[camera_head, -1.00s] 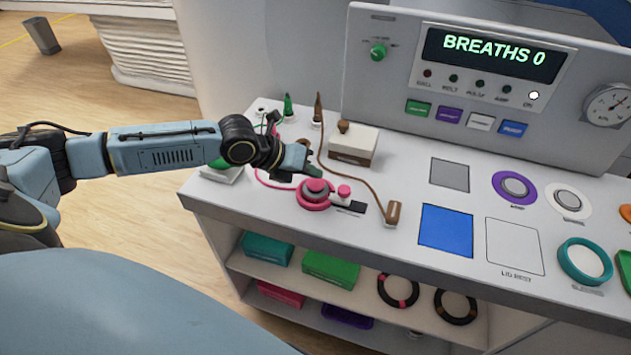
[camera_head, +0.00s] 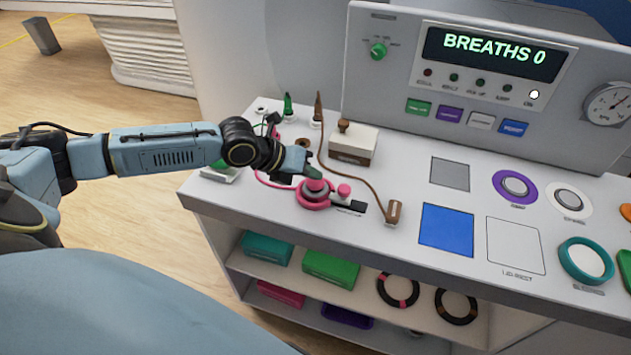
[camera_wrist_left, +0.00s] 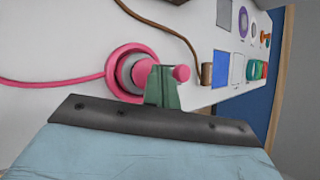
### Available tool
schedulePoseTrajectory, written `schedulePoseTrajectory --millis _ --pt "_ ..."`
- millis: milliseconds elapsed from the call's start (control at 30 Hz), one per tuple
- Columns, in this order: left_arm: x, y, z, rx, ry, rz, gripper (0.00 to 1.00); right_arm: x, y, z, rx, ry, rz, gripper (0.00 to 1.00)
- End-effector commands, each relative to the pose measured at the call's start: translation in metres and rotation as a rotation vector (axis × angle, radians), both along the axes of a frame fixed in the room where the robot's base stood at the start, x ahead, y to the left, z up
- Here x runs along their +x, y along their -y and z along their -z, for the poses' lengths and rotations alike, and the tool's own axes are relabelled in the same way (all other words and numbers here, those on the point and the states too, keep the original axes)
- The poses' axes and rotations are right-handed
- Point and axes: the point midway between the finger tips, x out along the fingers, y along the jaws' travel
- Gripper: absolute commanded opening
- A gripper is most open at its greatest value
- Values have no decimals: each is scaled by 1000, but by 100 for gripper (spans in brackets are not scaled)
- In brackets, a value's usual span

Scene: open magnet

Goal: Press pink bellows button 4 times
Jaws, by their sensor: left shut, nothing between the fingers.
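The pink bellows button (camera_head: 315,186) sits on a grey base within a pink ring on the table's left part. A smaller pink knob (camera_head: 344,190) stands just to its right. My left gripper (camera_head: 312,172) is shut and empty, its green fingertips at the far-left side of the button's top; whether they touch it I cannot tell. In the left wrist view the fingers (camera_wrist_left: 162,88) cover part of the pink bellows button (camera_wrist_left: 143,70). The display (camera_head: 492,52) reads "BREATHS 0". My right gripper is not in view.
A brown-and-white box (camera_head: 352,145) stands behind the button, with a brown cord running to a brown plug (camera_head: 394,212). A blue square (camera_head: 446,230) and several round buttons lie to the right. Shelves with coloured boxes are below the table.

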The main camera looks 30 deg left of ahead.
Motion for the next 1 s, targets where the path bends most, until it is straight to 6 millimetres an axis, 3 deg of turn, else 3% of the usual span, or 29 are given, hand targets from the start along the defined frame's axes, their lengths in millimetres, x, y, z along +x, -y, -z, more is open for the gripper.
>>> schedulePoseTrajectory --millis 1000 --pt "0 0 8 -1 1 0 0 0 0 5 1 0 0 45"
